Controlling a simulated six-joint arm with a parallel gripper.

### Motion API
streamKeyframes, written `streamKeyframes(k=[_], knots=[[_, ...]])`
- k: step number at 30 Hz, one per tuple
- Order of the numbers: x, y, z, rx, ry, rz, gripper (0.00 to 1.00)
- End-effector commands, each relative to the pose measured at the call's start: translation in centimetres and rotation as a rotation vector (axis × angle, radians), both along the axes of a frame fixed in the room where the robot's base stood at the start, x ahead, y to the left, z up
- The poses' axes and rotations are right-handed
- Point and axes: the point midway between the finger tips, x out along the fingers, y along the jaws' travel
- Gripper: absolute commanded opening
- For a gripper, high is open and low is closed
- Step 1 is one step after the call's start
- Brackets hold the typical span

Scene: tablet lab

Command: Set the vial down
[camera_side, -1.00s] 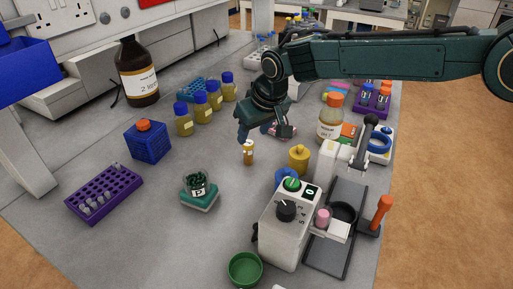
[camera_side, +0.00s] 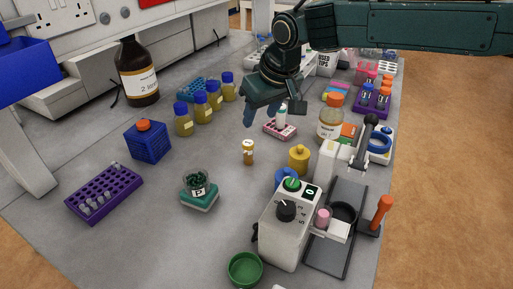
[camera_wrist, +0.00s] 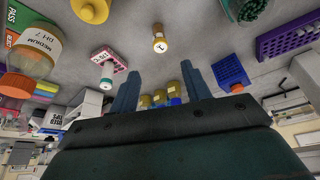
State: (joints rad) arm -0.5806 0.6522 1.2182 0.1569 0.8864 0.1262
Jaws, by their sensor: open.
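The vial (camera_side: 248,152) is small and amber with a white cap. It stands upright on the grey bench near the middle in the side view. It also shows in the wrist view (camera_wrist: 159,40), cap toward the camera, beyond the fingertips. My gripper (camera_side: 268,112) hangs above and behind the vial in the side view. Its two blue fingers are spread with nothing between them, as the wrist view (camera_wrist: 157,72) shows. The gripper is clear of the vial.
A yellow bottle (camera_side: 298,158) and a white device (camera_side: 285,236) are right of the vial. A jar on a teal block (camera_side: 201,202) is to its front left. Open bench lies left of the vial.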

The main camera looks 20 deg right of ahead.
Motion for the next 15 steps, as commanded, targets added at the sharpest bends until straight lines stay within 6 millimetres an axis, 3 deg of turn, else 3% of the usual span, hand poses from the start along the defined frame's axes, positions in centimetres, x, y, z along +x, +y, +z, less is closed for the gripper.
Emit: streamKeyframes(k=[8, 15], knots=[[-0.1, -0.5, 0.4, 0.001, -0.003, -0.004, 0.48], [-1.2, -4.0, 3.1, 0.005, -0.009, -0.027, 0.48]])
